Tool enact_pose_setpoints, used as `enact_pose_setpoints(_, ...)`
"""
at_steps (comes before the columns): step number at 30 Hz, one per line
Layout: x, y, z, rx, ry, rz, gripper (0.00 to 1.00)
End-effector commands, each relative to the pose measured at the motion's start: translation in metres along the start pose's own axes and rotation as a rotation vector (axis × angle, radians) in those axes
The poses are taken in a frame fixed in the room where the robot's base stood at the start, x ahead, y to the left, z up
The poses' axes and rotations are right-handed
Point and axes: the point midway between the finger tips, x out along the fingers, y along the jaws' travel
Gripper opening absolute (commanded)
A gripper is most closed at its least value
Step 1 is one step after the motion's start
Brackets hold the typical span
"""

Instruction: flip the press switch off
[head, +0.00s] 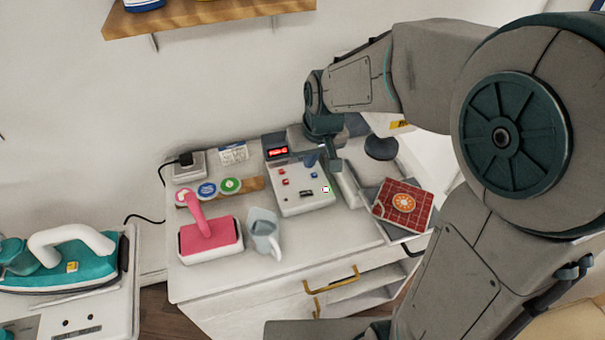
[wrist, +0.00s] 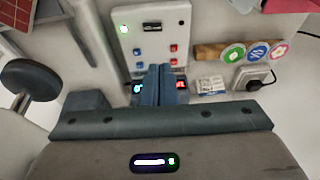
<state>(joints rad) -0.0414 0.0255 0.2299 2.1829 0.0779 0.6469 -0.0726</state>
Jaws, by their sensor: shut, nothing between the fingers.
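A white control box (head: 306,204) with a red-lit display (head: 278,152) stands at the back of the white cabinet top. Its sloped face carries small red switches, a dark rocker and a green light; I cannot tell which is the press switch. My gripper (wrist: 160,70) is shut and empty, over the display end of the face. Its fingers hide part of that end, and I cannot tell whether they touch it.
A pink-handled tool (head: 210,236) and a grey jug (head: 264,230) stand front left of the box. Round coloured labels (head: 229,185) and a plugged-in socket (head: 189,167) lie left. A red patterned booklet (head: 420,208) lies right. A teal iron (head: 60,265) is far left.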

Motion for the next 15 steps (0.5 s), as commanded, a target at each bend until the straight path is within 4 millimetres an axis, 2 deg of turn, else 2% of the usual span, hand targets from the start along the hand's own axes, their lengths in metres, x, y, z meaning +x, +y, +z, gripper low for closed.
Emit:
enact_pose_setpoints(10, 0.002, 0.000, 0.000, 0.000, -0.001, 0.000, 0.00)
enact_pose_setpoints(15, 0.017, 0.000, 0.001, 0.000, -0.004, 0.000, 0.00)
